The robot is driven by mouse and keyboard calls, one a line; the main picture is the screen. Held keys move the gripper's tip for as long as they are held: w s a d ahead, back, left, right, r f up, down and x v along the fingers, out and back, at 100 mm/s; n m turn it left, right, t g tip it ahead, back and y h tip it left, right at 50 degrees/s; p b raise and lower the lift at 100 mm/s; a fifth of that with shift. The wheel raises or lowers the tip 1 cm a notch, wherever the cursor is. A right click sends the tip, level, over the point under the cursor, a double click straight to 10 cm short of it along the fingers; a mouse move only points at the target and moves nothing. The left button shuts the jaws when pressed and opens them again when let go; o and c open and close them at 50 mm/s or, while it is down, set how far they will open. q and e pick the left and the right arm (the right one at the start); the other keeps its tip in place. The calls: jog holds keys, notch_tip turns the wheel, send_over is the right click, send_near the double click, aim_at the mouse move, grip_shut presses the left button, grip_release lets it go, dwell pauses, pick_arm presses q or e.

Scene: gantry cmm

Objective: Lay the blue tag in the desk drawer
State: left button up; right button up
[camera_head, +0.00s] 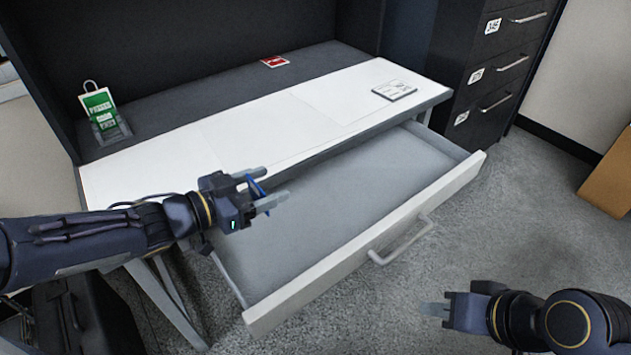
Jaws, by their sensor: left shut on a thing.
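The blue tag (259,187) is held between the fingers of my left gripper (267,189). Only a thin blue part of it shows; the fingers hide the rest. My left gripper is shut on it, over the left part of the open desk drawer (330,215), near the desk's front edge. The drawer is pulled well out and its visible floor looks empty. A white front with a bar handle (402,241) faces the lower right. My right gripper (436,309) is low at the right, outside the drawer and apart from it; its finger gap is not clear.
On the white desk (240,125) a green tag (100,108) stands in a holder at the left. A dark cabinet (490,75) stands beyond the desk.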

pick_arm(q)
jog(key=w+d+f+b, duration=0.6)
jog(key=w+d+f, duration=0.3)
jog(key=f, duration=0.3)
jog(key=shift+d+f, duration=0.35)
jog(key=shift+f, duration=0.05)
jog(key=shift+f+b, duration=0.5)
jog(key=shift+b, duration=0.05)
jog(key=shift+f, duration=0.15)
jog(key=o, duration=0.9)
jog(key=shift+o, duration=0.2)
